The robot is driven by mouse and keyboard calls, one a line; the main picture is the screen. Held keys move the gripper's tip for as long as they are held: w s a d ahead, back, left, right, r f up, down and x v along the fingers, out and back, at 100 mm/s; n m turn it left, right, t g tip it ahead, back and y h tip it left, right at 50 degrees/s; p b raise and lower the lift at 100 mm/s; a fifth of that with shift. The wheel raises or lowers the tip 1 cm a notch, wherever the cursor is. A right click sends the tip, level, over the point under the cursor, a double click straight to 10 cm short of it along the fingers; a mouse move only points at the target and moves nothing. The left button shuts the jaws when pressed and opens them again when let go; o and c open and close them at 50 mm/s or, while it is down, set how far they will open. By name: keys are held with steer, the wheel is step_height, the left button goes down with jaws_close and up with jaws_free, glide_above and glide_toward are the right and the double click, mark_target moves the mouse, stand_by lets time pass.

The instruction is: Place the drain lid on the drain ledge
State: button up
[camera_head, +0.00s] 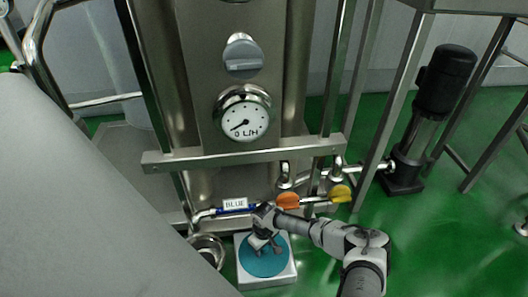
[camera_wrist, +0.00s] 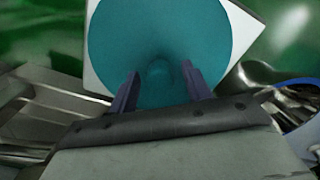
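A round teal lid (camera_head: 262,265) lies on a white square block (camera_head: 268,284) on the floor, and it fills the upper middle of the wrist view (camera_wrist: 150,25). A small knob of the same teal (camera_wrist: 160,70) stands at the lid's centre. My gripper (camera_head: 265,244) is over the lid, pointing down. In the wrist view its two dark fingers (camera_wrist: 161,82) are apart, one on each side of the knob, with gaps showing. I cannot tell how far the fingertips are above the lid. The white block's corners (camera_wrist: 246,25) show past the lid. I cannot identify the drain ledge for certain.
A round metal bowl or drain (camera_head: 207,244) is left of the block. Behind are a pipe with a BLUE label (camera_head: 235,204), orange (camera_head: 288,201) and yellow (camera_head: 340,193) valve handles, and a steel frame with a gauge (camera_head: 243,119).

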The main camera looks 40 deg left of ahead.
step_height(320, 180, up, 8)
steer(key=p, duration=0.2)
steer(key=shift+f+p, duration=0.1)
steer(key=shift+p, duration=0.3)
stand_by(1.3)
